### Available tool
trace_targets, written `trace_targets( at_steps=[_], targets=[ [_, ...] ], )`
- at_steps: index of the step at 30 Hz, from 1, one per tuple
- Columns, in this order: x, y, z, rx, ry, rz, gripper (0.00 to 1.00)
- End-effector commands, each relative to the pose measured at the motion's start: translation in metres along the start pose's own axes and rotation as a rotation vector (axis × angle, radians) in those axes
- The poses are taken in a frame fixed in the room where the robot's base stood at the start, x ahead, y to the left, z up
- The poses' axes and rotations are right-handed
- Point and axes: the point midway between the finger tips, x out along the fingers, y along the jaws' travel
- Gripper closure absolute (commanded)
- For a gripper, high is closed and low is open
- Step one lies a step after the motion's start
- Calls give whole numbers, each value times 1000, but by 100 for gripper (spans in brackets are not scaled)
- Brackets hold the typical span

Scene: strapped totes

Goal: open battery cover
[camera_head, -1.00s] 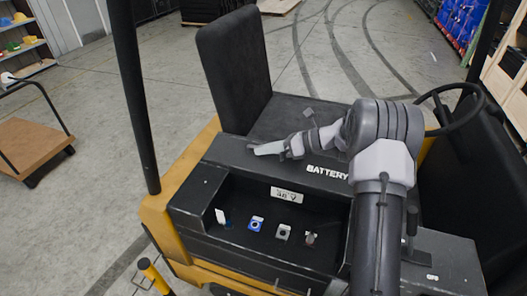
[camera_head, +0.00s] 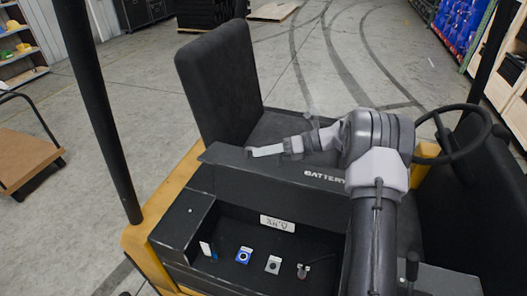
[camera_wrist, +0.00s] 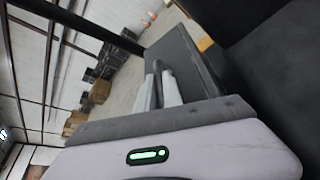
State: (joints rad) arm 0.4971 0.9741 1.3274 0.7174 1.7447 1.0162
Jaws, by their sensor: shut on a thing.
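The battery cover (camera_head: 270,172) is a long dark panel with white BATTERY lettering. It stands raised and tilted along the back of an open battery bay on a yellow-and-black vehicle. My gripper (camera_head: 264,151) is at the cover's upper edge, left of the lettering. In the wrist view, my two pale fingers (camera_wrist: 164,90) are shut on a dark handle-like bar (camera_wrist: 164,72) beside a dark panel (camera_wrist: 187,66). My arm hides the right part of the cover and bay.
The bay (camera_head: 235,222) holds a white label (camera_head: 277,223) and several small fittings, including a blue one (camera_head: 243,256). A black seat (camera_head: 222,80) stands behind left, a post (camera_head: 97,110) at left, and a steering wheel (camera_head: 458,138) at right.

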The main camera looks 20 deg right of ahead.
Motion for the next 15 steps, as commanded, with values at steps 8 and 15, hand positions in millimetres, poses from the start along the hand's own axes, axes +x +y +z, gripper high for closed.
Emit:
trace_targets(
  at_steps=[8, 15],
  targets=[
    [0, -1, -2, 2, 4, -1, 83],
    [0, 0, -1, 1, 2, 0, 67]
  ],
)
